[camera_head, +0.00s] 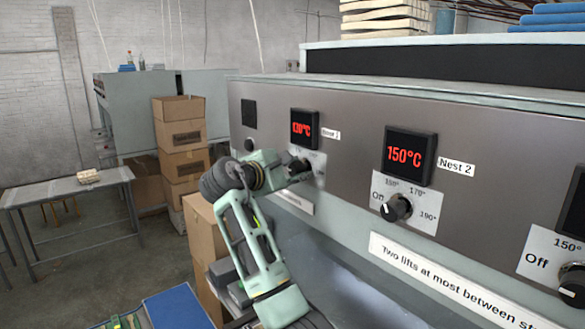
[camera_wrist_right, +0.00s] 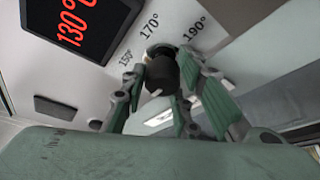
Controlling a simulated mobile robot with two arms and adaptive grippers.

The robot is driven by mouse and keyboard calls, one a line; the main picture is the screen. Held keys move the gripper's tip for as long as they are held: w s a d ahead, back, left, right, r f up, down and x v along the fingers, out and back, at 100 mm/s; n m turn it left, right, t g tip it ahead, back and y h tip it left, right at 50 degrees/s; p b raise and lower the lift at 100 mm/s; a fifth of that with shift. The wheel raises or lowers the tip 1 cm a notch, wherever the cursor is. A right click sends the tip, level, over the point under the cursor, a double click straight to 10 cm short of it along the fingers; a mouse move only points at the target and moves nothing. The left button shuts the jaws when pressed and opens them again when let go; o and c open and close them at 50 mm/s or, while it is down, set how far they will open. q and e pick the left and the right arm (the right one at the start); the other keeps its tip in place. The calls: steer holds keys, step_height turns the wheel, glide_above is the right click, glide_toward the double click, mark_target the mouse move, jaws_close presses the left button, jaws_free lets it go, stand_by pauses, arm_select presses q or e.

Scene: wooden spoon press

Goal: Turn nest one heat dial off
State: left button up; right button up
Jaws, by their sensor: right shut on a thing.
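The nest one display (camera_head: 303,129) glows red at 130°C, with a small label (camera_head: 331,134) beside it that I cannot read fully. It also shows tilted in the wrist view (camera_wrist_right: 77,17). Below it is the black round heat dial (camera_wrist_right: 162,72), with 150°, 170° and 190° printed around it. My right gripper (camera_head: 298,168) is at this dial, its green fingers on both sides of the knob and shut on it. The gripper hides most of the dial and its Off mark in the head view. My left gripper is not in view.
To the right on the same panel are the Nest 2 display (camera_head: 409,156) at 150°C and its dial (camera_head: 397,208). Another dial (camera_head: 574,284) is at the right edge. Stacked cardboard boxes (camera_head: 181,140) and a table (camera_head: 70,188) stand to the left.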

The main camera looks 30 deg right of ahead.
steer(key=shift+r, duration=0.55)
steer(key=o, duration=0.9)
steer(key=shift+c, duration=0.2)
steer(key=shift+o, duration=1)
steer(key=shift+w+f, duration=0.15)
steer(key=shift+f, duration=0.15)
steer(key=shift+s+a, duration=0.1)
steer(key=shift+s, duration=0.1)
steer(key=v, duration=1.1)
steer(key=shift+a, duration=0.35)
